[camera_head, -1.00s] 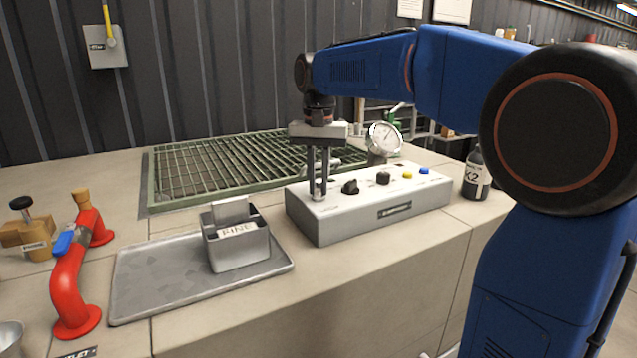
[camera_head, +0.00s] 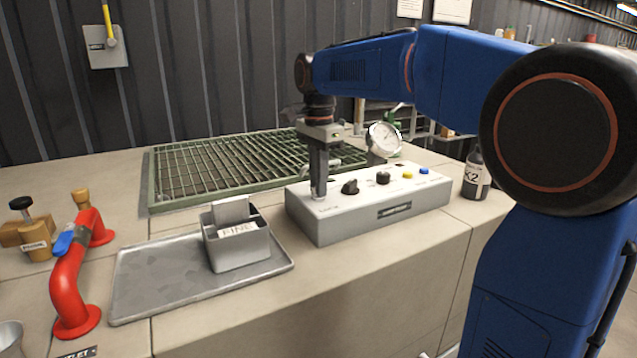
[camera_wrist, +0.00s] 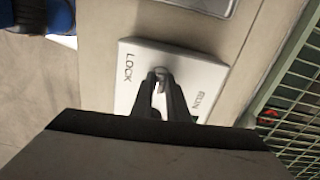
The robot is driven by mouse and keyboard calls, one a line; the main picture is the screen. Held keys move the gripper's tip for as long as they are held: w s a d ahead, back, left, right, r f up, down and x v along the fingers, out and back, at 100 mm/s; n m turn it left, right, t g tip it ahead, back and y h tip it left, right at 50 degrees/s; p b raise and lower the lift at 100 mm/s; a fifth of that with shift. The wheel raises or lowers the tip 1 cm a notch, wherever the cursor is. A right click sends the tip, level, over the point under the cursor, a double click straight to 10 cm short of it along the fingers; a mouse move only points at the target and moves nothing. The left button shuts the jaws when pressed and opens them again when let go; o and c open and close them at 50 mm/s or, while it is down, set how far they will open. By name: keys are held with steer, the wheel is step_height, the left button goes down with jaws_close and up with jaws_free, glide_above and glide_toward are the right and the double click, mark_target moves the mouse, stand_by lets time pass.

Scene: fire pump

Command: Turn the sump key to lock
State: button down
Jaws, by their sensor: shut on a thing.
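My gripper (camera_head: 318,192) points straight down at the left end of the white control box (camera_head: 350,222). In the wrist view, its fingertips (camera_wrist: 160,86) are shut on the small grey sump key (camera_wrist: 161,73). The key stands on the box's top face (camera_wrist: 135,62), between the LOCK label (camera_wrist: 129,68) and the RUN label (camera_wrist: 198,99). The fingers hide most of the key, so I cannot tell which label it points at. In the head view the key is hidden behind the fingers.
A pressure gauge (camera_head: 384,139) stands behind. A metal tray (camera_head: 150,285) holding a grey box (camera_head: 240,252) lies left. A green-framed grating (camera_head: 210,172) lies behind.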

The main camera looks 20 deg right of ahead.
steer(key=shift+m, duration=0.6)
steer(key=c, duration=1.7)
jaws_free()
step_height(320, 180, up, 17)
steer(key=shift+r, duration=0.2)
